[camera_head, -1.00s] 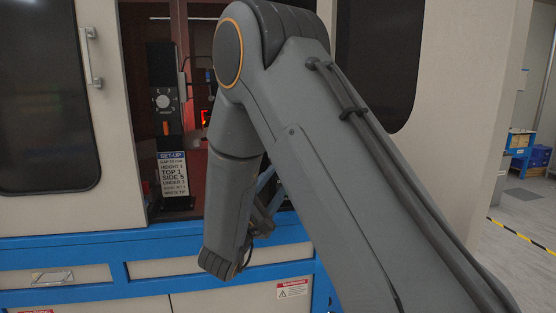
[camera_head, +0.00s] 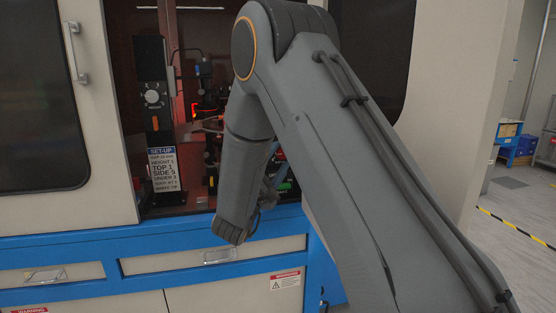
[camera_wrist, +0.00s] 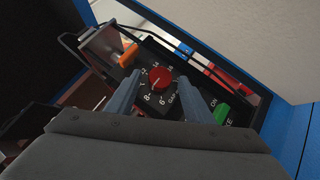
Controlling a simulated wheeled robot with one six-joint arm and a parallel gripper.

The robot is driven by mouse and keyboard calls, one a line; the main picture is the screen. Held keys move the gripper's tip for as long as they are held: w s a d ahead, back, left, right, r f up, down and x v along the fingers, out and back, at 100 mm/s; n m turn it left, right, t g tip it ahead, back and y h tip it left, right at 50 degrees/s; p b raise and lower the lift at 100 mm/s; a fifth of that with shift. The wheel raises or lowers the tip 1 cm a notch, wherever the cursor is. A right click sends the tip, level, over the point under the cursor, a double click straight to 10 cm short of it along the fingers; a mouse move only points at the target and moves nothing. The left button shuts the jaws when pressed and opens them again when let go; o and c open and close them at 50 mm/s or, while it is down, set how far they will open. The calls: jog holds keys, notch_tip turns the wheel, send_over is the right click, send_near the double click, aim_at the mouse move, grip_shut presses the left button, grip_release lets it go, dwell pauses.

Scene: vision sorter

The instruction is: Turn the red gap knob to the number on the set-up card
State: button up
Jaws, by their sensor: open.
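The red gap knob (camera_wrist: 161,78) sits on a dark panel (camera_wrist: 142,60) with white numbers around it, in the wrist view. A light pointer line shows on the knob, but the number it points at is too small to tell. My gripper (camera_wrist: 158,88) is open, with one blue-grey finger on each side of the knob in the picture. I cannot tell how far the fingertips are from it. The set-up card (camera_head: 165,176) stands upright in the machine opening in the head view. My arm hides the knob there.
A green ON button (camera_wrist: 222,113) lies right of the knob, and an orange part (camera_wrist: 129,55) is at its upper left. A dark post with a white dial (camera_head: 152,95) stands above the card. The blue machine frame (camera_head: 90,238) edges the opening.

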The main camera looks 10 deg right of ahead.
jog(key=c, duration=1.1)
jog(key=shift+o, duration=0.2)
jog(key=shift+r+p, duration=0.1)
jog(key=shift+p, duration=0.25)
jog(key=shift+s+a+r+m+g+p, duration=0.1)
jog(key=shift+r+m+g+p, duration=0.2)
jog(key=shift+m+g+p, duration=0.65)
jog(key=m+p, duration=0.1)
jog(key=p, duration=0.1)
jog(key=m+g+y+p, duration=0.1)
jog(key=shift+r+g+p, duration=0.25)
jog(key=shift+r+p, duration=0.05)
jog(key=shift+p, duration=0.1)
jog(key=m+g+y+p, duration=0.1)
jog(key=p, duration=0.2)
jog(key=shift+r+m, duration=0.2)
jog(key=shift+m, duration=0.15)
jog(key=m+y+p, duration=0.1)
jog(key=p, duration=0.1)
jog(key=shift+g+p, duration=0.3)
jog(key=shift+g, duration=0.1)
jog(key=shift+f+m+y, duration=0.1)
jog(key=shift+m+y, duration=0.2)
